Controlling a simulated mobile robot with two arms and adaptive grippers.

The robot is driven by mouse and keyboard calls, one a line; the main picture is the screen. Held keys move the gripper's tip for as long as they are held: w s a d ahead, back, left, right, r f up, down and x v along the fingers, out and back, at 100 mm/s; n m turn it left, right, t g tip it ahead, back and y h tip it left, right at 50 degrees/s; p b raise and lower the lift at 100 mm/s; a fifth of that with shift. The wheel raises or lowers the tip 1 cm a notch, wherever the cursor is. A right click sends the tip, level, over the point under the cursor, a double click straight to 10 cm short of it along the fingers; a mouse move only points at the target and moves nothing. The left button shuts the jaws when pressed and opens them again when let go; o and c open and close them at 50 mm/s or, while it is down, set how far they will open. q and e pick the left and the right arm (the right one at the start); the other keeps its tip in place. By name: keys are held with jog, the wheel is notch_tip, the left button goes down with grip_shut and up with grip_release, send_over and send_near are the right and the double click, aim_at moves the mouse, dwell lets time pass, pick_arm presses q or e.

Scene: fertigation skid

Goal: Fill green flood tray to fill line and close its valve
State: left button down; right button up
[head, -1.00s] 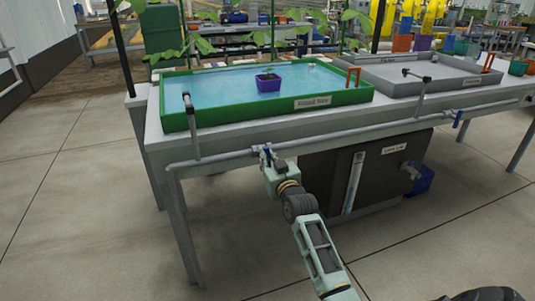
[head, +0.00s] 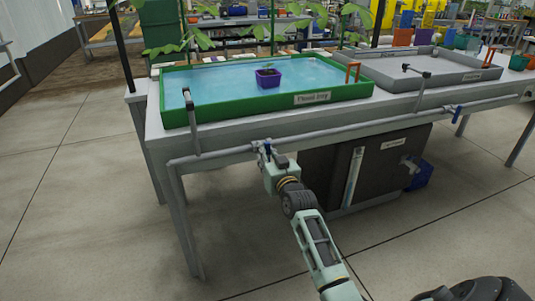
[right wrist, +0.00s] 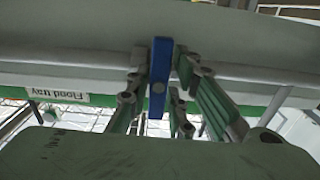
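The green flood tray (head: 270,104) stands on the bench with blue water in it and a "Flood tray" label on its front. A purple pot (head: 268,82) with a small plant stands in the water. I cannot make out the fill line. A blue valve handle (right wrist: 158,80) sits on the pipe below the tray, crosswise to the pipe in the right wrist view. My right gripper (right wrist: 160,62) has a finger on each side of the handle, close against it, and looks shut on it. In the head view my right gripper (head: 266,152) is at the pipe. My left gripper is not seen.
A grey tray (head: 425,84) stands to the right, with another blue valve handle (head: 457,115) on the pipe below it. A dark tank (head: 400,160) with a white level strip stands under the bench. The floor in front is clear.

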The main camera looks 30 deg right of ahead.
jog(key=shift+o, duration=1.3)
jog(key=shift+w+a, duration=0.1)
jog(key=v, duration=1.2)
